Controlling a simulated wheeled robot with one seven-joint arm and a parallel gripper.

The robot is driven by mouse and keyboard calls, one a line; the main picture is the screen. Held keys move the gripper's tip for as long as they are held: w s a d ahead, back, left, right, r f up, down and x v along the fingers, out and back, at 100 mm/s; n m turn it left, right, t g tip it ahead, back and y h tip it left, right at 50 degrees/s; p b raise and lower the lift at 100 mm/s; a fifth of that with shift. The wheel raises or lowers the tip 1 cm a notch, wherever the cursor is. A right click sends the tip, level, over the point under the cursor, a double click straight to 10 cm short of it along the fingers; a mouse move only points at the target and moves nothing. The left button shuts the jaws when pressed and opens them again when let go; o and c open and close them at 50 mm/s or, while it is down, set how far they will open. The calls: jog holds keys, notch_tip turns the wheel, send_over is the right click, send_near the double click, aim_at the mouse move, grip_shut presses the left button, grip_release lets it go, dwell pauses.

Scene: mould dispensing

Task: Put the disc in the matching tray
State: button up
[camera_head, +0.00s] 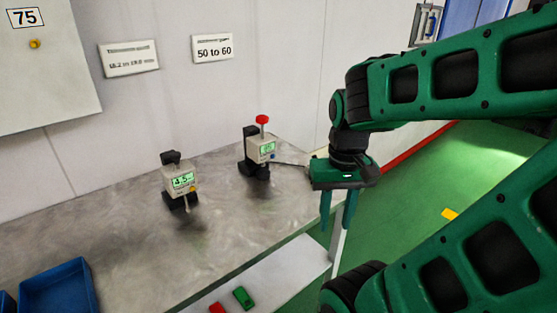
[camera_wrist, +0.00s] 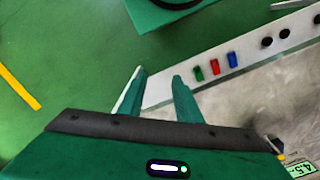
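My gripper (camera_head: 336,222) hangs fingers-down beyond the right end of the grey table, with its two fingers apart and nothing between them. In the wrist view, the open fingers (camera_wrist: 158,75) also show empty. I cannot make out a disc for certain; small dark round spots (camera_wrist: 267,41) lie on a white strip in the wrist view, and I cannot tell whether they are discs or holes. A blue tray (camera_head: 58,288) stands on the table at the lower left, cut off by the picture's edge, and part of another blue one (camera_head: 6,303) shows beside it.
A meter reading 4.5 (camera_head: 180,182) and a meter with a red knob (camera_head: 261,149) stand on the table (camera_head: 120,225). Red, green and blue pieces (camera_wrist: 215,67) lie on the white strip (camera_head: 285,275). A sign reading "50 to 60" (camera_head: 213,48) is on the wall.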

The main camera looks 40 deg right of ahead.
aim_at(264, 172)
jog(key=o, duration=0.3)
jog(key=shift+s+r, duration=0.1)
jog(key=shift+s, duration=0.1)
jog(key=w+d+f+n+t, duration=0.1)
jog(key=w+n, duration=0.1)
jog(key=w, duration=0.3)
jog(key=w+d+n+t, duration=0.1)
jog(key=w+n+t, duration=0.1)
jog(key=w, duration=0.4)
jog(key=w+d+f+n+t+y, duration=0.1)
jog(key=w+n, duration=0.1)
jog(key=w, duration=0.4)
jog(key=shift+w+d+f+t, duration=0.15)
jog(key=shift+d+f+t, duration=0.15)
jog(key=shift+t, duration=0.1)
jog(key=w+d+r+n+t+y, duration=0.1)
jog(key=w+d+n+t, duration=0.2)
jog(key=w, duration=0.7)
jog(key=shift+w+d+t, duration=0.35)
jog(key=shift+w+t, duration=0.05)
jog(key=shift+t, duration=0.4)
jog(key=x, duration=1)
jog(key=shift+w+f, duration=0.25)
jog(key=shift+w, duration=0.05)
